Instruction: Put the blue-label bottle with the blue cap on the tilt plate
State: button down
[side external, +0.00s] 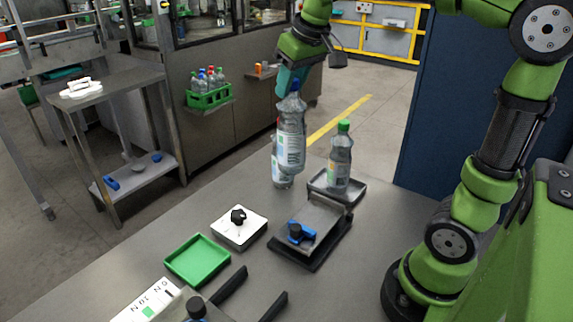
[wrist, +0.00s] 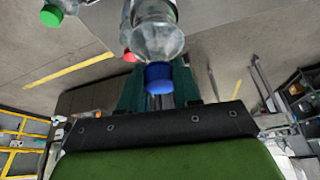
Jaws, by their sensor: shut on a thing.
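My gripper (side external: 291,80) points down and is shut on a clear bottle (side external: 291,130) at its blue cap. The held bottle is about upright above the far part of the table, with a pale label whose colours are hard to tell. In the wrist view, the blue cap (wrist: 158,77) sits between my teal fingers. The tilt plate seems to be the grey plate (side external: 318,214) on a black base, with a blue-and-black knob (side external: 300,232) at its front. It lies in front and to the right of the held bottle, with no bottle on it.
Another bottle (side external: 280,174) stands partly hidden behind the held one; a red cap (wrist: 129,56) shows in the wrist view. A green-capped bottle (side external: 340,160) stands in a grey tray (side external: 322,190). A white block with black knob (side external: 238,228) and green tray (side external: 197,258) lie nearer.

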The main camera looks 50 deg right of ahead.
send_near(292, 127)
jog(key=s+d+f, duration=0.1)
jog(key=s+d, duration=0.1)
jog(key=d, duration=0.1)
notch_tip(292, 127, down, 9)
jog(key=shift+s+f, duration=0.25)
jog(key=shift+s, duration=0.05)
jog(key=shift+a+f, duration=0.1)
jog(key=c, duration=0.8)
grip_release()
jog(key=shift+f, duration=0.1)
